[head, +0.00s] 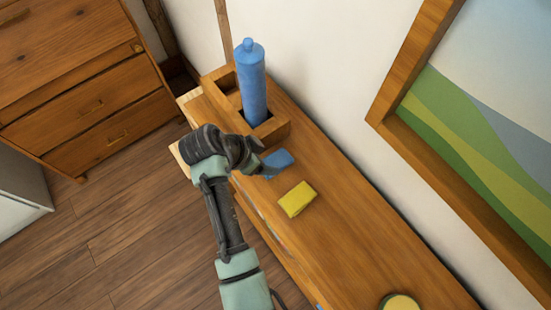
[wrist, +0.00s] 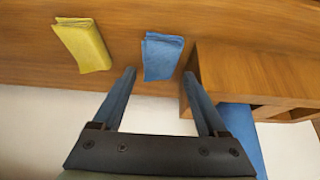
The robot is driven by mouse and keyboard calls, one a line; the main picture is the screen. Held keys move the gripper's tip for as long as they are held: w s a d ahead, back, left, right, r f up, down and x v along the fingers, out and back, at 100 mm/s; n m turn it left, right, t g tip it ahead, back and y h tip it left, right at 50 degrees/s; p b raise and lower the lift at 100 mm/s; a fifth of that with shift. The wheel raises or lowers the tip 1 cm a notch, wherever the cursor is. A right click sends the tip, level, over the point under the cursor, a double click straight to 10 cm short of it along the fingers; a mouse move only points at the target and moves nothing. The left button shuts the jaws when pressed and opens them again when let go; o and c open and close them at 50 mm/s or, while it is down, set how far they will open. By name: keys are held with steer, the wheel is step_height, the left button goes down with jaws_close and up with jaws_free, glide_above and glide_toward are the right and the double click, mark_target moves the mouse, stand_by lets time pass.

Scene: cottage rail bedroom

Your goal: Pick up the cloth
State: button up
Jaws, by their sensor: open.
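A folded blue cloth (head: 279,161) lies on the wooden shelf top, beside the wooden box and partly hidden by my gripper in the head view. In the wrist view the blue cloth (wrist: 162,56) lies just beyond and between the fingertips. My gripper (wrist: 157,73) is open and empty, its two fingers apart on either side of the cloth's near edge. In the head view my gripper (head: 268,168) is over the shelf at the cloth. I cannot tell how high the fingertips are above the shelf.
A yellow folded item (head: 297,199) lies near the cloth, also in the wrist view (wrist: 82,45). A wooden box (head: 275,129) holding a blue bottle (head: 251,85) stands close by the cloth. A round yellow-topped thing (head: 399,302) is at the shelf's near end. A wall borders the shelf.

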mark_target(272, 162)
steer(key=shift+p+x, duration=0.5)
steer(key=shift+x, duration=1.65)
steer(key=shift+s+a+f, duration=0.1)
steer(key=shift+s, duration=0.05)
steer(key=shift+c, duration=0.2)
steer(key=c, duration=1)
